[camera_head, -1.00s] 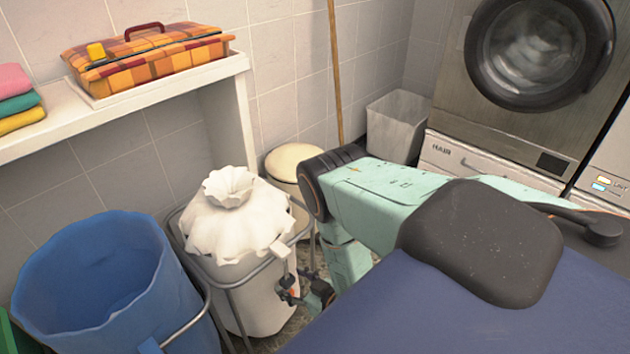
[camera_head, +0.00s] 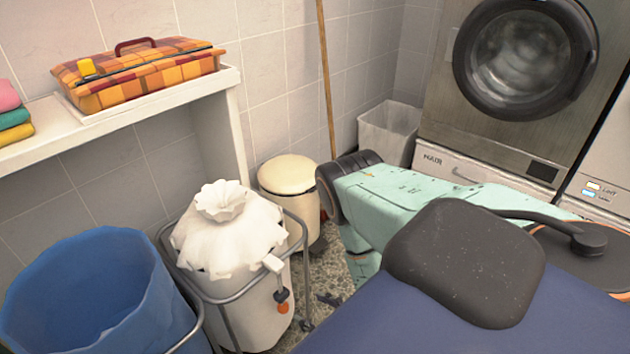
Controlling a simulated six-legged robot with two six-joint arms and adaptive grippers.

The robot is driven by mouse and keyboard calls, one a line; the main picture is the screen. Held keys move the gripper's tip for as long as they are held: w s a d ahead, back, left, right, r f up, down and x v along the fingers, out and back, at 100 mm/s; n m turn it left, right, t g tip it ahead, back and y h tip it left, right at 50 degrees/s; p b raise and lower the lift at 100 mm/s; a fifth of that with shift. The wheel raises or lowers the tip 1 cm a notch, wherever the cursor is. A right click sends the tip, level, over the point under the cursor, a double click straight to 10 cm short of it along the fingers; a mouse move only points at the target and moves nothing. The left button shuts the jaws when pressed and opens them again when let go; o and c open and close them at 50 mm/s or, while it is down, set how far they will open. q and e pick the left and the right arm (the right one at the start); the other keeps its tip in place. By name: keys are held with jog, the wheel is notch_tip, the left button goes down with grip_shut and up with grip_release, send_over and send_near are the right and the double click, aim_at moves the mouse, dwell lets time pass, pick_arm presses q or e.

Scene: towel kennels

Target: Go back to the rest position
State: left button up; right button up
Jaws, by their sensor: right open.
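My right arm (camera_head: 390,205), pale green, reaches in from the right and bends down toward the floor. Only a small dark part of my right gripper (camera_head: 329,299) shows low beside the white bag, partly hidden by my own body; it is open and apart from the bag. The white bag (camera_head: 230,235) with a gathered, ruffled top stands upright in a grey wire frame (camera_head: 303,250). A white tab with a small orange and dark piece (camera_head: 282,295) hangs at its right side. My left gripper is not in view.
A blue bin (camera_head: 95,290) stands at the lower left. A cream lidded bin (camera_head: 288,178) and a pale waste basket (camera_head: 388,132) stand along the wall, with a washing machine (camera_head: 530,120) at right. A plaid box (camera_head: 140,75) sits on the white shelf (camera_head: 190,93).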

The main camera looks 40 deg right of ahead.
dwell(0.4)
jog(key=s+a+f+m+g+p, duration=0.1)
jog(key=s+a+f+g, duration=0.1)
jog(key=s+g, duration=0.4)
jog(key=s+a+f+m+g+p, duration=0.1)
jog(key=s+a+f+g+p, duration=0.15)
jog(key=s, duration=0.45)
jog(key=s+a+r+g+p, duration=0.35)
jog(key=s+r+g, duration=0.3)
jog(key=r, duration=0.45)
jog(key=w+r+t+h+p, duration=0.1)
jog(key=w+r+p, duration=0.2)
jog(key=r, duration=0.4)
jog(key=shift+a+r+t+p, duration=0.2)
jog(key=shift+r+t+p, duration=0.1)
jog(key=shift+p, duration=0.15)
